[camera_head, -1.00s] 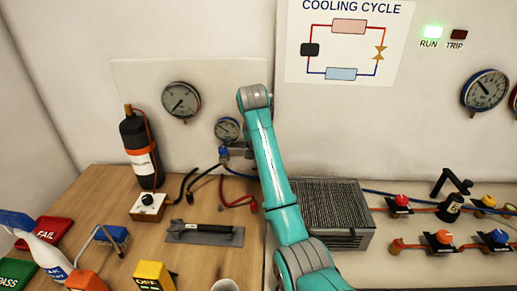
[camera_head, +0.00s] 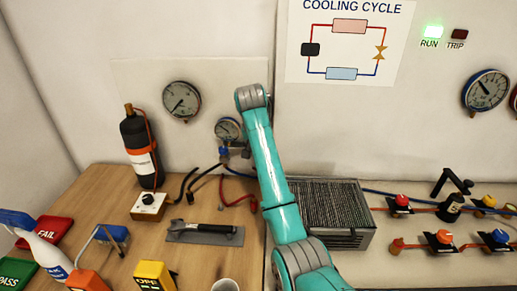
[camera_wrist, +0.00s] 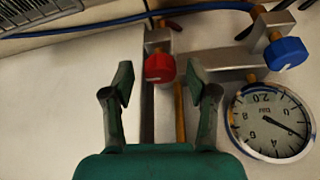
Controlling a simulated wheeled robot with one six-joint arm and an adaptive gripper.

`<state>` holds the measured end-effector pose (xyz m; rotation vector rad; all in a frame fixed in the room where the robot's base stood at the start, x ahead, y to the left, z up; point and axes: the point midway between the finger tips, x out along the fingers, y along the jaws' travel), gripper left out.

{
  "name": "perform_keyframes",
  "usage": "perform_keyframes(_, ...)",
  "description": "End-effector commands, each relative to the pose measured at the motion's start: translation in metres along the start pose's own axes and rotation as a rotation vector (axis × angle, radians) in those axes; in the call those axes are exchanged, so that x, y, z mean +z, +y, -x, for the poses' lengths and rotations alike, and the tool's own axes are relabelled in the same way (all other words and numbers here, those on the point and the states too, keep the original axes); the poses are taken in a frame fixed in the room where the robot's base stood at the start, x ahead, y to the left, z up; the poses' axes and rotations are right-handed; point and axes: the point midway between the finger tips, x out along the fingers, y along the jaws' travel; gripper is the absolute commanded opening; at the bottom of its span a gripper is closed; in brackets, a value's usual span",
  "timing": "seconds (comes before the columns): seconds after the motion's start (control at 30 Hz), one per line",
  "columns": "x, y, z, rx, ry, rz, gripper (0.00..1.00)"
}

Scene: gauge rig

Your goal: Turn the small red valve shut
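A small red valve knob (camera_wrist: 160,68) sits on a metal fitting in the wrist view. My gripper (camera_wrist: 159,82) is open, with one finger on each side of the picture line to the knob. The knob shows in the gap at the fingertips; I cannot tell whether the fingers are level with it or short of it. Nothing is held. In the head view my arm hides the gripper and this red knob. A blue knob (camera_wrist: 285,53) is to the right on the same metal block, also visible in the head view (camera_head: 223,153).
A round gauge (camera_wrist: 271,122) is close to the right of my gripper. A blue hose (camera_wrist: 100,25) runs behind the knobs. A finned unit (camera_head: 335,210) stands right of my arm. Another red knob (camera_head: 402,199) is on the right panel. A flat tool (camera_head: 205,230) lies on the bench.

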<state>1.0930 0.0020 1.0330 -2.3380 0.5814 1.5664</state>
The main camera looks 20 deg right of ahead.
Motion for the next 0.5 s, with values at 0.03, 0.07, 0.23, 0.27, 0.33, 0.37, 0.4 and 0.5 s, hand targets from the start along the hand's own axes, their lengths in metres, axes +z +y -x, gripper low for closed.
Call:
perform_keyframes(0.03,0.000,0.000,0.000,0.000,0.001,0.000,0.58)
perform_keyframes(0.07,0.000,0.000,0.000,-0.001,0.001,0.000,0.58)
perform_keyframes(0.23,-0.003,0.000,0.007,-0.002,0.003,0.000,0.58)
perform_keyframes(0.27,-0.005,-0.001,0.010,-0.002,0.003,0.000,0.58)
perform_keyframes(0.33,-0.008,-0.001,0.018,-0.002,0.004,0.000,0.58)
perform_keyframes(0.37,-0.010,0.000,0.023,-0.002,0.004,0.000,0.58)
perform_keyframes(0.4,-0.013,0.000,0.030,-0.002,0.004,0.000,0.58)
perform_keyframes(0.5,-0.020,0.000,0.047,-0.002,0.004,0.000,0.58)
